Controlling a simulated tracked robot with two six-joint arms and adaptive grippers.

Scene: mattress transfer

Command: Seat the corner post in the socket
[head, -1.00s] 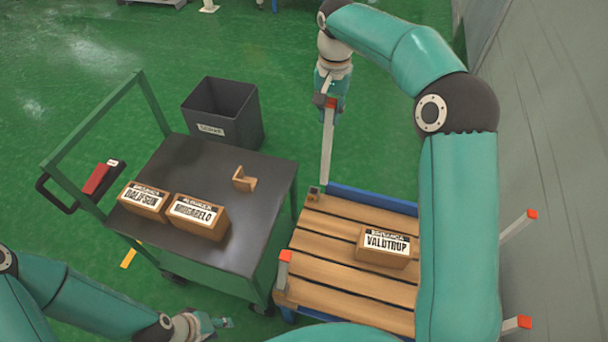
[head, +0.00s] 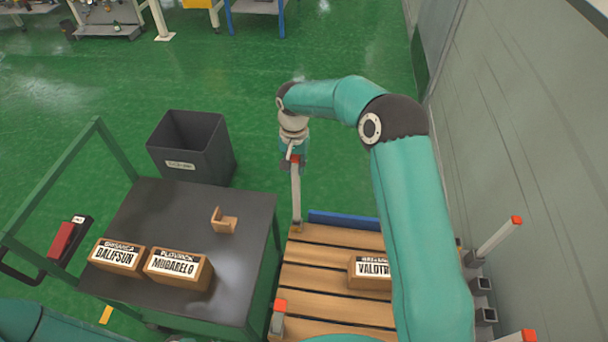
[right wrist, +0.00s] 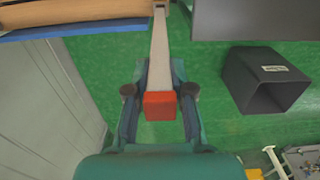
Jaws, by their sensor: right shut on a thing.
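The corner post (head: 296,190) is a pale grey bar with a red cap, held upright. My right gripper (head: 292,160) is shut on it near the cap. In the right wrist view, the fingers (right wrist: 160,100) close around the post beside the red cap (right wrist: 159,105). The post's lower end is at the far left corner of the slatted wooden platform (head: 325,256), where the socket is. The socket is mostly hidden behind the post in the head view, so I cannot tell whether the end is inside it. My left gripper is out of view.
Other red-capped posts stand at the near left (head: 279,318) and right (head: 500,238) of the platform. A labelled box (head: 369,272) lies on the slats. A dark-topped cart (head: 180,215) with two boxes and a wooden bracket (head: 223,222) stands left; a grey bin (head: 192,148) stands behind.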

